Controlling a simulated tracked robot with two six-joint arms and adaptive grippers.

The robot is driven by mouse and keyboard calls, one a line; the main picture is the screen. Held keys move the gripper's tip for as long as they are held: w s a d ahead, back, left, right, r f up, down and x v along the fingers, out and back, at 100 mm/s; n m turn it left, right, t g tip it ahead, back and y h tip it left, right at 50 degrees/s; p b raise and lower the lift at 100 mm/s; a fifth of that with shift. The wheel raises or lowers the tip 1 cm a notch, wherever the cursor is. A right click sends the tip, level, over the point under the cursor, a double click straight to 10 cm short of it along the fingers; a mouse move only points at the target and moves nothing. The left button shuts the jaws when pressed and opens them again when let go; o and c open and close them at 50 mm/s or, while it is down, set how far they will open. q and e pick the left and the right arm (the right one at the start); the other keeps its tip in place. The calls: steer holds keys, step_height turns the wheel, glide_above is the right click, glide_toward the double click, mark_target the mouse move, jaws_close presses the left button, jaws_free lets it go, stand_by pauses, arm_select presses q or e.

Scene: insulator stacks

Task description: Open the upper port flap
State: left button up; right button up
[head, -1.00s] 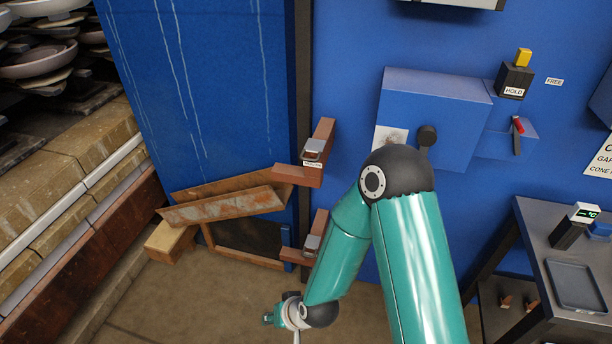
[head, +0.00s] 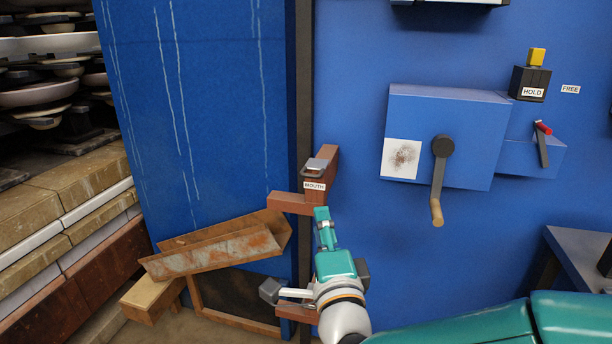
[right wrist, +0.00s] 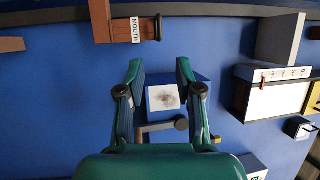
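The upper port is a red-brown bracket (head: 290,203) labelled MOUTH on the blue wall, with a grey metal plate (head: 316,166) on its top that looks like the flap, lying down. The labelled bracket also shows at the top left of the right wrist view (right wrist: 104,22). My right gripper (head: 323,216) appears just below the bracket in the head view; whether it touches cannot be told. In the right wrist view its two fingers (right wrist: 160,70) are spread with nothing between them. A lower red-brown bracket (head: 290,312) is partly hidden behind my gripper. My left gripper is not in view.
A blue box (head: 465,135) with a hanging crank (head: 438,185) stands out from the wall to the right. A red-tipped lever (head: 542,142) and HOLD block (head: 531,83) are beyond it. Rusty channels (head: 220,250) lean at lower left. A grey table (head: 590,250) stands right.

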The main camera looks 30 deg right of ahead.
mark_target(310, 177)
steer(key=p+x, duration=0.7)
steer(key=x, duration=0.8)
steer(key=shift+w+d+f, duration=0.1)
steer(key=shift+w, duration=0.1)
steer(key=shift+c, duration=0.2)
jaws_close()
steer(key=shift+a, duration=0.25)
steer(key=shift+s+d, duration=0.1)
steer(key=shift+d, duration=0.05)
steer(key=shift+d+r+p, duration=0.2)
steer(key=shift+r+p, duration=0.15)
steer(key=shift+p, duration=0.05)
